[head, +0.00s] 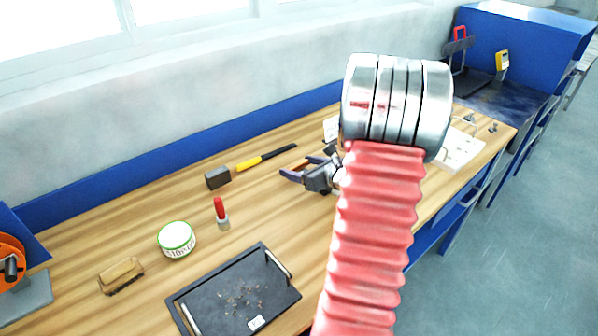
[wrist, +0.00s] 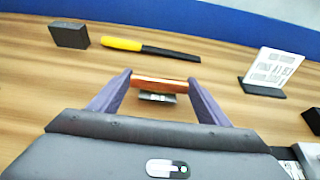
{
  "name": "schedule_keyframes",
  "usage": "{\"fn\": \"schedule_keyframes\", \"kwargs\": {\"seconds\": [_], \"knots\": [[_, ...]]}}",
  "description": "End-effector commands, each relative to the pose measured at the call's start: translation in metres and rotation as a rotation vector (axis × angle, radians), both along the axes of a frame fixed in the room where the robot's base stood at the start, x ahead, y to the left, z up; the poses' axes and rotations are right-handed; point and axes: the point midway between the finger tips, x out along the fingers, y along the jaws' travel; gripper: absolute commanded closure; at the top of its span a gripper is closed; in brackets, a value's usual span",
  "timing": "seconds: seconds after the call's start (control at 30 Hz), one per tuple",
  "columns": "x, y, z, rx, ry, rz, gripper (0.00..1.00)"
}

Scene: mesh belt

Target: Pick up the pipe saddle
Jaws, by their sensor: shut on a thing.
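The pipe saddle (wrist: 165,83) looks like a copper-coloured strip with a dark grey part below it, spanning the gap between my fingertips in the wrist view. My gripper (wrist: 160,80) is shut on it, with one purple finger at each end. In the head view my gripper (head: 304,168) is low over the middle of the wooden bench, partly behind my red ribbed arm.
A yellow-handled file (head: 265,157) and dark block (head: 217,178) lie beyond the gripper. A small sign (wrist: 272,68) stands at right. Nearer are a red-capped tube (head: 221,210), round tin (head: 176,238), brush (head: 121,277) and black tray (head: 215,292). A wall backs the bench (head: 135,222).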

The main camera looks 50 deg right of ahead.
Motion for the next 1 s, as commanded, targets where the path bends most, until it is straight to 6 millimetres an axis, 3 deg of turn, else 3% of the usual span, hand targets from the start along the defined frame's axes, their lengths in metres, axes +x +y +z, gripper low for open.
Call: {"fn": "schedule_keyframes", "kwargs": {"seconds": [0.5, 1.0], "knots": [[0.000, 0.000, 0.077, -0.003, -0.003, 0.000, 0.58], [0.000, 0.000, 0.086, -0.001, -0.002, -0.001, 0.58]]}}
